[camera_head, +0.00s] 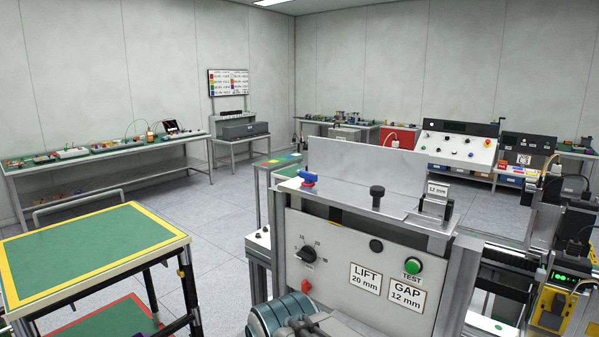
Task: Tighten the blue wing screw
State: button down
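The front panel carries a black dial (308,254), a red lever (305,287), a green TEST button (412,265) and labels reading "LIFT 20 mm" and "GAP 12 mm". I cannot make out my gripper's fingers.
A teal ribbed cylinder with grey parts (280,316) covers the panel's lower left. A green-topped table with a yellow border (90,250) stands at left. Black and yellow equipment (560,290) crowds the right. Workbenches line the walls. Open floor (205,215) lies between.

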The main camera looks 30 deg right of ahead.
aim_at(309, 178)
jog(key=u, duration=0.55)
jog(key=i, duration=0.7)
jog(key=z, duration=2)
